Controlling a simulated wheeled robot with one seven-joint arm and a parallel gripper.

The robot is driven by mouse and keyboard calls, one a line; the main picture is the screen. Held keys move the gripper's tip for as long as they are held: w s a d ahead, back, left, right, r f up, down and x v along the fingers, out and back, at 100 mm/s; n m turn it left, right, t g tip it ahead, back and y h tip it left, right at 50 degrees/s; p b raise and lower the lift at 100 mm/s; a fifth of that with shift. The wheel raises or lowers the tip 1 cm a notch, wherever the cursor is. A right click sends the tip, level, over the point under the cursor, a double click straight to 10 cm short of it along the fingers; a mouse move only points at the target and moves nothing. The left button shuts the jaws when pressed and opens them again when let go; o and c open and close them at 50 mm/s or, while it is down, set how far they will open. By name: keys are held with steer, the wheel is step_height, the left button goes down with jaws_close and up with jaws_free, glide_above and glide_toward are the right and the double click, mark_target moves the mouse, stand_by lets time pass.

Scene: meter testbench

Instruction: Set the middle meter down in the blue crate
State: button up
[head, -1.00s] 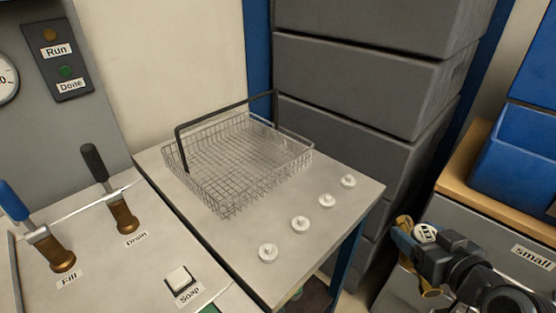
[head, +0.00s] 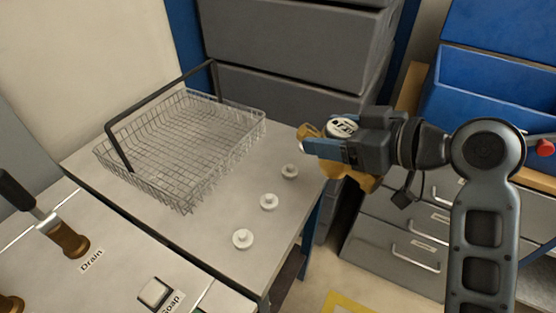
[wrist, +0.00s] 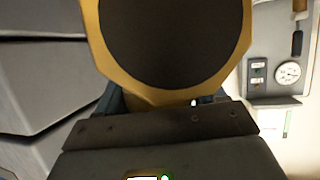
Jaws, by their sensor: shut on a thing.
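My gripper (head: 322,148) is shut on a brass-coloured meter (head: 342,126) with a white face, held up in the air beyond the right edge of the table with the wire basket. The wrist view shows the meter (wrist: 175,40) up close as a dark round disc in a brass rim. Whether it is the middle meter cannot be told. Blue crates stand stacked at the right; the lower blue crate (head: 470,108) is to the right of my gripper and apart from it, partly behind my arm. Its inside is mostly hidden.
A wire basket (head: 185,150) with a dark handle stands on the grey table. Three white round pegs (head: 269,202) are visible along the table's right side. Grey crates (head: 300,45) are stacked behind. Grey drawers (head: 400,245) stand below the blue crates.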

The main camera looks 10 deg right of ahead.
steer(key=shift+w+a+f+p, duration=0.15)
steer(key=shift+w+a+f, duration=0.3)
steer(key=shift+a+f, duration=0.85)
steer(key=shift+w+a+f+p, duration=0.2)
steer(key=shift+w+a+f, duration=0.25)
steer(key=shift+a+f, duration=0.85)
steer(key=shift+w+a+f+p, duration=0.15)
steer(key=shift+w+a+f, duration=0.3)
steer(key=shift+a+f, duration=0.85)
steer(key=shift+d+f, duration=0.35)
steer(key=shift+f, duration=0.15)
steer(key=o, duration=1.6)
steer(key=shift+o, duration=0.2)
steer(key=shift+r, duration=0.2)
steer(key=b+v, duration=0.1)
steer(key=v, duration=1.1)
